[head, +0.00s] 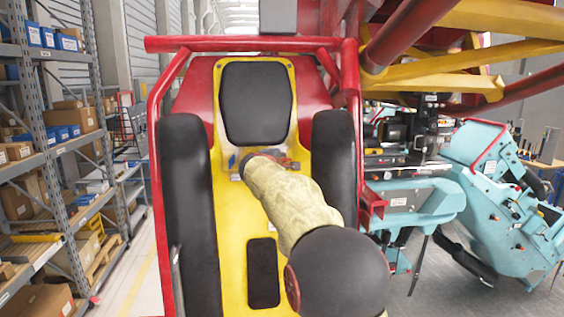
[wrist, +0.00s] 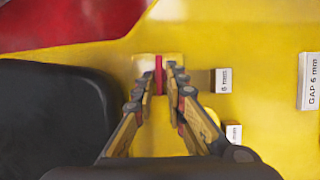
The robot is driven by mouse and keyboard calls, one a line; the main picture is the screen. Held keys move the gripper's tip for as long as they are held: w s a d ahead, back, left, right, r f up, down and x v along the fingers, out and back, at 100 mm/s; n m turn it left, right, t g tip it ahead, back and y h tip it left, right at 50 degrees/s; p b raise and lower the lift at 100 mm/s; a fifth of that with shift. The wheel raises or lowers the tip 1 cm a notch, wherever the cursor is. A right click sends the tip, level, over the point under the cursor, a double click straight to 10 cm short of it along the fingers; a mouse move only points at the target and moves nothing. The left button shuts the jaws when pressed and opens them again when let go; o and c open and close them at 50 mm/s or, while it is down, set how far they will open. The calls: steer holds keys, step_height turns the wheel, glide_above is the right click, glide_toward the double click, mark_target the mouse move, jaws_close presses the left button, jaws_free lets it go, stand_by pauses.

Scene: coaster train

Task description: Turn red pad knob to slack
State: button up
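The red pad knob (wrist: 159,74) shows in the wrist view as a narrow upright red piece in front of a pale patch on the yellow panel (wrist: 215,40). My gripper (wrist: 160,78) reaches toward it with one finger on each side. The fingers stand a little apart, with the red piece between the tips and narrow gaps appearing beside it. Contact is too small to make out. In the head view, my arm covers most of my gripper (head: 258,158) at the yellow seat frame, and the knob is hidden there.
A white "6 mm" tag (wrist: 223,81) and a "GAP 6 mm" label (wrist: 311,81) are right of the knob. A black pad (wrist: 50,115) is at left. In the head view, black side bolsters (head: 186,220) and a red frame (head: 240,43) flank my arm; shelves (head: 50,150) stand left.

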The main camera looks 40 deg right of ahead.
jaws_close()
steer(key=shift+f+b, duration=0.2)
steer(key=shift+b, duration=0.45)
steer(key=n+t+b, duration=0.2)
steer(key=n+b, duration=0.3)
steer(key=b, duration=0.2)
steer(key=n+t+b, duration=0.2)
steer(key=n+b, duration=0.3)
steer(key=b, duration=0.2)
steer(key=f+n+t+b, duration=0.1)
steer(key=n+t+b, duration=0.1)
steer(key=n+b, duration=0.4)
steer(key=shift+s+d+b, duration=0.3)
steer(key=shift+b, duration=0.2)
steer(key=shift+n+y, duration=0.4)
steer(key=shift+o, duration=2)
jaws_free()
steer(key=shift+r, duration=0.15)
